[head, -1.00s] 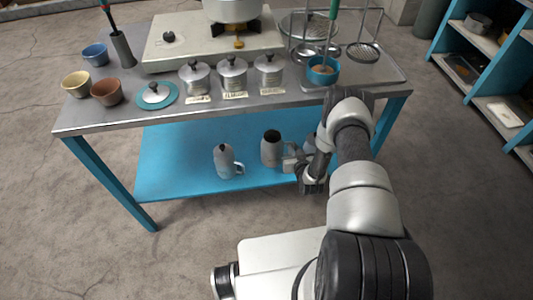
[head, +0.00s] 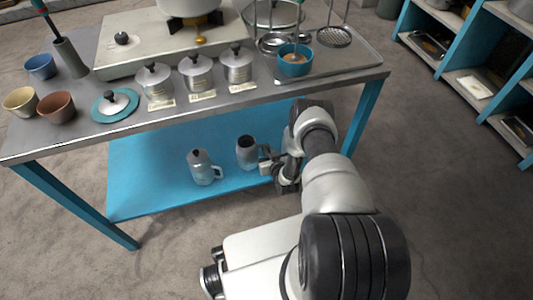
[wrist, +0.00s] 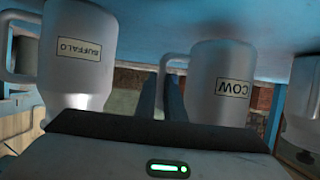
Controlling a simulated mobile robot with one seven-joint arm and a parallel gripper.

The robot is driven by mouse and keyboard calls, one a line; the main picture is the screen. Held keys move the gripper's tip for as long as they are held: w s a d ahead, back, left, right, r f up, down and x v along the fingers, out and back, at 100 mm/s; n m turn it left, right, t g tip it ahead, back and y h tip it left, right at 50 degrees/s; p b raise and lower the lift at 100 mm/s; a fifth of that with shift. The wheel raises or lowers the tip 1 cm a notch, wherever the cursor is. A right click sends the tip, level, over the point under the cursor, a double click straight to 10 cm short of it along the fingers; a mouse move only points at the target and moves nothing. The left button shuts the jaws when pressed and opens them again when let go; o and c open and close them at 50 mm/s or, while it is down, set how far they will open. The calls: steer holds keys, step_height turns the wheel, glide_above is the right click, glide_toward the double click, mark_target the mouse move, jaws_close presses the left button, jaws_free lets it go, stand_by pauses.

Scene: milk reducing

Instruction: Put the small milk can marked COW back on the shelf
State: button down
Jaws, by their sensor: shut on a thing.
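The grey milk can marked COW (wrist: 219,82) appears upside down in the wrist view, its handle pointing left. My gripper (wrist: 161,94) is shut on that handle. In the head view, the can at my gripper (head: 266,160) is the open-topped grey one (head: 247,153). It is upright at the blue lower shelf (head: 150,187) of the table; I cannot tell whether its base touches the shelf.
A lidded grey can (head: 203,168) stands left of the COW can on the lower shelf. The tabletop (head: 240,107) above holds lidded pots, bowls and a stove. The table's right leg (head: 364,113) is close to my arm. Blue shelving (head: 480,60) stands at the far right.

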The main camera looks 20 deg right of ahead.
steer(key=shift+w+f, duration=0.1)
steer(key=shift+f, duration=0.65)
steer(key=shift+f, duration=0.1)
steer(key=c, duration=2.3)
jaws_free()
steer(key=shift+f, duration=0.15)
steer(key=o, duration=0.5)
steer(key=shift+c, duration=0.2)
